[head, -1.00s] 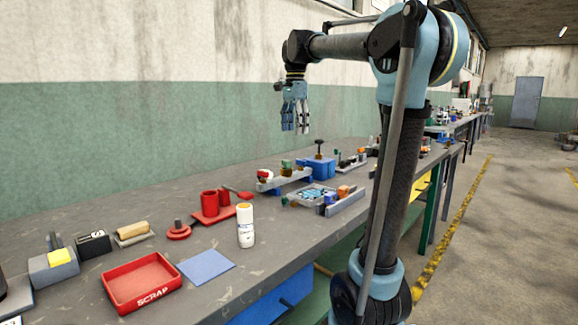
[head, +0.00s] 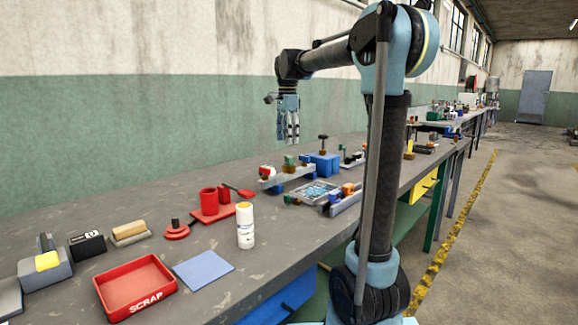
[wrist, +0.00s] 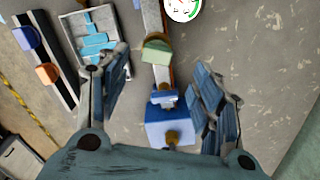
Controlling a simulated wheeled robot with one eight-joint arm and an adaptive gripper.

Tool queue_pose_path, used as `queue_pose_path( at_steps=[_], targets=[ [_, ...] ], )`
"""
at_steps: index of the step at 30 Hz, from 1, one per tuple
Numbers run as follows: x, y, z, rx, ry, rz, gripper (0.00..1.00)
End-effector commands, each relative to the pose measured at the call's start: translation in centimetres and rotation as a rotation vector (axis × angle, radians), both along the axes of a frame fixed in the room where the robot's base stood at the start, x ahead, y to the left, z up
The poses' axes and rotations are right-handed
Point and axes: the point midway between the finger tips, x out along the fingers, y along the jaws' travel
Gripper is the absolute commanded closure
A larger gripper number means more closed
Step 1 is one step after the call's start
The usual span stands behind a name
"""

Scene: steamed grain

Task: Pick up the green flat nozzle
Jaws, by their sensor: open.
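A green block-like piece, which looks like the green flat nozzle (head: 289,161), sits upright on a narrow grey rack (head: 286,177) on the bench. My gripper (head: 288,142) is open and empty, pointing down, above and behind the rack in the head view. In the wrist view the spread fingers (wrist: 158,70) straddle the line of the rack, and the nozzle shows between and slightly beyond their tips. The gap in height is hard to judge.
A blue block (head: 322,165) with a dark knob stands right of the rack. A tray of blue pieces (head: 316,192) lies in front.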

Motion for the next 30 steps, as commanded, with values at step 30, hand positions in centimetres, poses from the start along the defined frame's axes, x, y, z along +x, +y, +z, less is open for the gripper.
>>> queue_pose_path(
  at_steps=[30],
  targets=[
    [0.1,-0.6,-7.5,0.000,0.000,0.002,0.40]
  ],
)
